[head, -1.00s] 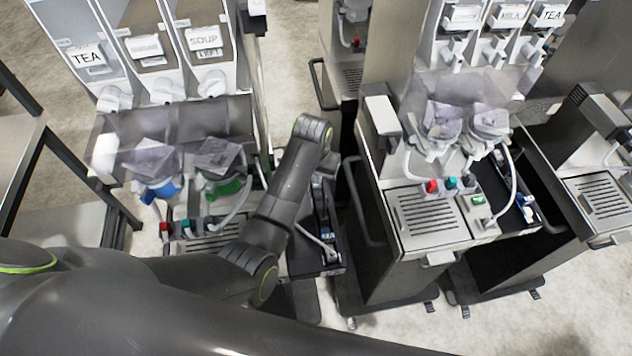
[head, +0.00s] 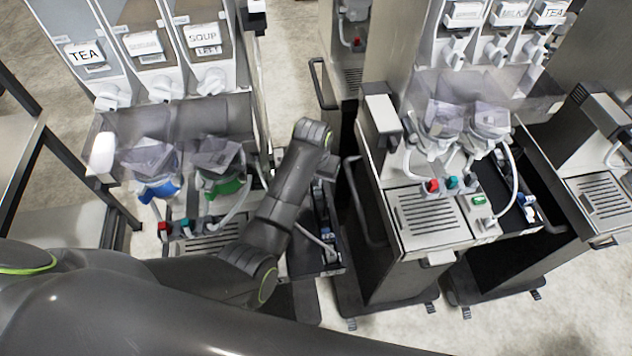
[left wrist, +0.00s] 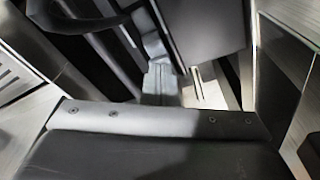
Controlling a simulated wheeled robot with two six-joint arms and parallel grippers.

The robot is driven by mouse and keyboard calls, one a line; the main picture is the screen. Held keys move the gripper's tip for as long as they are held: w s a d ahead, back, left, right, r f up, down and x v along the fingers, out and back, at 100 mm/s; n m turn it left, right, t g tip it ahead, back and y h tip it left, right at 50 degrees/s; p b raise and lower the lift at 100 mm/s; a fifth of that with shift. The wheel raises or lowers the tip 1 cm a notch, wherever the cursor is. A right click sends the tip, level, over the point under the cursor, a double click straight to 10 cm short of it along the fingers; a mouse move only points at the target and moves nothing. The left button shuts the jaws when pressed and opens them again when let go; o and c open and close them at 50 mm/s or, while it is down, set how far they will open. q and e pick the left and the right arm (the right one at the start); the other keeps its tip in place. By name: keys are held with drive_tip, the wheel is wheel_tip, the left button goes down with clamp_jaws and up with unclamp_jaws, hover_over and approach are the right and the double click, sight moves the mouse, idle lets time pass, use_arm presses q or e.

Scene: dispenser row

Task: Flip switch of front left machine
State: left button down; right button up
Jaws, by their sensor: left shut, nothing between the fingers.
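The front left machine (head: 200,107) stands at the left of the head view, with TEA and SOUP labels, a blue and a green funnel part, and a red and a teal knob (head: 186,226) low at its front. My left arm crosses in front of its right side and hides part of its front; I cannot make out its switch. My left gripper is mostly hidden behind its own arm in the head view. In the left wrist view its fingers (left wrist: 180,86) are shut and empty, close to dark and metallic machine surfaces. My right gripper is not in view.
A second machine (head: 433,219) stands right of my left arm, with a side handle (head: 362,205) and a green-lit button (head: 479,200). A metal table (head: 22,130) is at the far left.

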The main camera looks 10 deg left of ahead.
use_arm(q)
drive_tip(key=shift+f, duration=0.2)
drive_tip(key=shift+r+p, duration=0.9)
drive_tip(key=shift+r, duration=2.65)
